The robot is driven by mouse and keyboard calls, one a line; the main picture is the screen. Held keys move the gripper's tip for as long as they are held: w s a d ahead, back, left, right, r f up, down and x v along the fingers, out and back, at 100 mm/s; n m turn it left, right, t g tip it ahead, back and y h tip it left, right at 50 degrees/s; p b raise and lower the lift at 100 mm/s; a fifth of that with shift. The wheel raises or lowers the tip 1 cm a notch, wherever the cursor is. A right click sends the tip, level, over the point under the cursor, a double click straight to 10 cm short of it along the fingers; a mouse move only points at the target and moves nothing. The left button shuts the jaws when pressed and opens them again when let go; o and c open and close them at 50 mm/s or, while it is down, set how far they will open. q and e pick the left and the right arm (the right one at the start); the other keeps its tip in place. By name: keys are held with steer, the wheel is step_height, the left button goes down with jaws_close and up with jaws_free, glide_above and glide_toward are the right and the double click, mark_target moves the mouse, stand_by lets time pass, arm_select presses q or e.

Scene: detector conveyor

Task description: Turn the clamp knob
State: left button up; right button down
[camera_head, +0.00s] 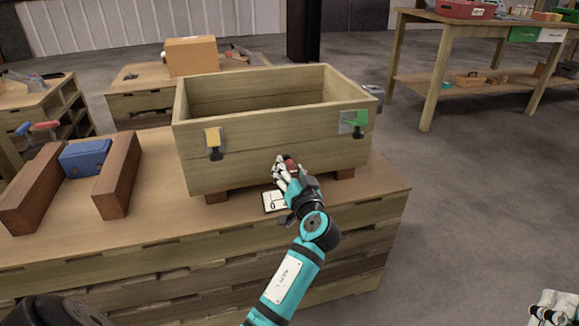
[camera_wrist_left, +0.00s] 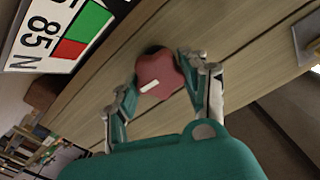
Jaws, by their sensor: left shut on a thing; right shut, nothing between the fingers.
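The clamp knob (camera_head: 292,165) is a small red lobed knob low on the front wall of the wooden crate (camera_head: 240,172). In the left wrist view the knob (camera_wrist_left: 158,74) carries a white mark that lies slanted. My left gripper (camera_head: 284,170) is shut on the knob, with a finger on each side of it in the left wrist view (camera_wrist_left: 162,85). A white gauge card (camera_head: 274,202) stands below the knob; in the left wrist view the card (camera_wrist_left: 62,35) shows "85 N" and a red and green field. My right gripper (camera_head: 552,307) is shut and empty at the bottom right corner.
The crate stands on wooden blocks on a workbench (camera_head: 375,208). A yellow latch (camera_head: 213,139) and a green latch (camera_head: 355,122) sit on its front. Left of it, a blue block (camera_head: 85,158) lies between two brown blocks (camera_head: 118,176).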

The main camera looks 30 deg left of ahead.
arm_select(q)
steer(key=shift+m, duration=0.4)
arm_select(e)
steer(key=shift+w+f+g, duration=0.65)
steer(key=shift+f+g, duration=0.05)
steer(key=shift+f, duration=0.15)
steer(key=shift+a, duration=0.1)
arm_select(q)
steer(key=o, duration=1.2)
steer(key=shift+c, duration=0.2)
steer(key=v, duration=0.7)
steer(key=shift+d, duration=0.2)
steer(key=shift+s, duration=0.1)
